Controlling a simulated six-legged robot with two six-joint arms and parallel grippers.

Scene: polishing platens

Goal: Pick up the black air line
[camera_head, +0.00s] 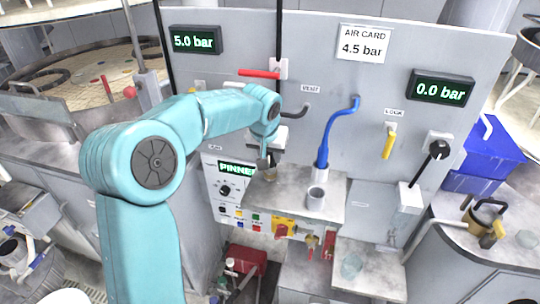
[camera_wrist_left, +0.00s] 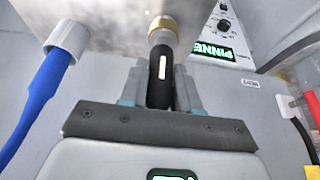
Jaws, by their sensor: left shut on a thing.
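The black air line (camera_wrist_left: 161,68) has a pale stripe on its side and a brass end (camera_wrist_left: 162,25). In the left wrist view it sits between the fingers of my left gripper (camera_wrist_left: 160,92), which is shut on it. In the head view my left gripper (camera_head: 267,160) is at the panel, above the left part of a grey shelf. My own arm and gripper hide most of the air line there. I cannot tell whether the brass end touches the shelf. My right gripper is not in view.
A blue hose (camera_head: 323,143) stands in a white collar on the shelf (camera_head: 334,207), right of my gripper; it also shows in the left wrist view (camera_wrist_left: 38,98). A red lever (camera_head: 259,73), a yellow handle (camera_head: 389,146) and a black-knobbed lever (camera_head: 438,149) project from the panel.

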